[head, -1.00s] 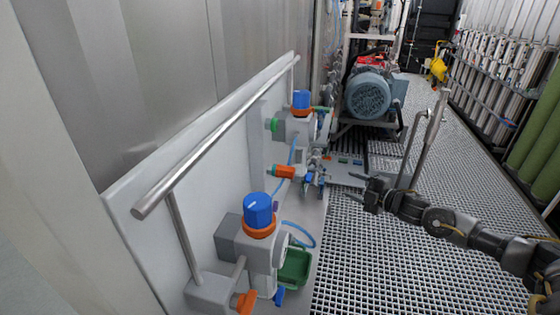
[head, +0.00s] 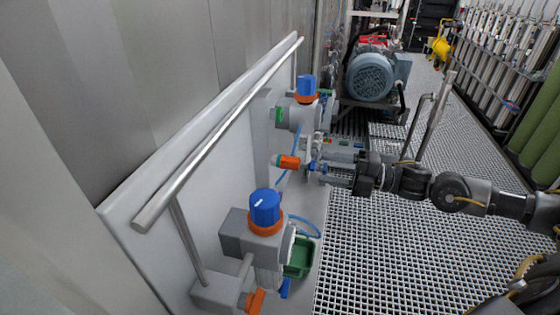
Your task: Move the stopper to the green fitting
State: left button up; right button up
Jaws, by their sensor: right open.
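A green fitting (head: 279,115) sits on the left side of the grey housing of the far unit. Below it, an orange piece with a pale end (head: 288,162) points left; it looks like the stopper, but I cannot tell for sure. A small blue part (head: 313,166) is at its right end. My right gripper (head: 325,172) comes in from the right, with open fingers pointing left, close to the blue part. I cannot tell whether they touch. My left gripper is out of view.
Blue knobs with orange collars top the near unit (head: 265,210) and the far unit (head: 306,86). A metal rail (head: 220,130) runs along the white panel at the left. A green box (head: 299,257) is beside the near unit. Grating floor (head: 400,250) is open at the right.

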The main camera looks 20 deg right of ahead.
aim_at(297, 164)
jog(key=shift+p+x, duration=0.6)
jog(key=shift+x, duration=4.05)
jog(key=shift+c, duration=0.3)
grip_shut()
jog(key=shift+d+b, duration=0.1)
jog(key=shift+b, duration=0.2)
jog(key=shift+d+f, duration=0.1)
jog(key=shift+d, duration=0.05)
